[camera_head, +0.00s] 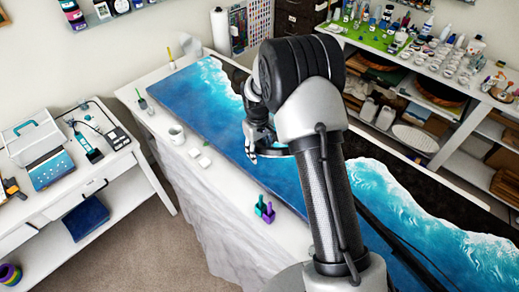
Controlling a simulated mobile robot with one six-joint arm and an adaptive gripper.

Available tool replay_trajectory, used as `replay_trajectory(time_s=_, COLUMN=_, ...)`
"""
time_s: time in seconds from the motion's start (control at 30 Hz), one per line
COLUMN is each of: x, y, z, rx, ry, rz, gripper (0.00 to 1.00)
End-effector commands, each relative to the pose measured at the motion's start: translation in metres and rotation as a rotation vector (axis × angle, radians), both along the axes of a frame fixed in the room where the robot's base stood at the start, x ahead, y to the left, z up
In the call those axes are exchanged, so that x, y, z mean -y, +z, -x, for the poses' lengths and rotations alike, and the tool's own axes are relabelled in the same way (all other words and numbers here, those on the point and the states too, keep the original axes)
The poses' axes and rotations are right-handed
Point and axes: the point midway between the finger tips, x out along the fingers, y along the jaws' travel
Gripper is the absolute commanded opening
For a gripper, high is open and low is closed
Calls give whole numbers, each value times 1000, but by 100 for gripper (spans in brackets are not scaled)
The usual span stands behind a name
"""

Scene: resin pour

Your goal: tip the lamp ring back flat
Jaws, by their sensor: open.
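My gripper (252,154) points down over the blue-and-white poured resin top (195,95) in the middle of the view. It is open, and its fingers are small and dark against the blue. A thin grey-blue curved band (273,152) shows just right of the fingertips. It may be part of the lamp ring, but my arm hides the rest. I cannot tell its tilt or whether the gripper touches it.
A white side table (70,175) is at left. Shelves with bottles and jars (450,60) line the right. The resin top left of my gripper is clear.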

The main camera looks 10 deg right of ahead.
Motion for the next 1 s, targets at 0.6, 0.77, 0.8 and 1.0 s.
replay_trajectory(time_s=0.6, x=0, y=0, z=0, rx=0, ry=-1, rz=0, gripper=8)
replay_trajectory(time_s=0.77, x=0, y=0, z=0, rx=0, ry=-2, rz=0, gripper=0)
replay_trajectory(time_s=0.8, x=0, y=0, z=0, rx=0, ry=-2, rz=-1, gripper=0)
replay_trajectory(time_s=1.0, x=0, y=0, z=0, rx=0, ry=-3, rz=-1, gripper=0)
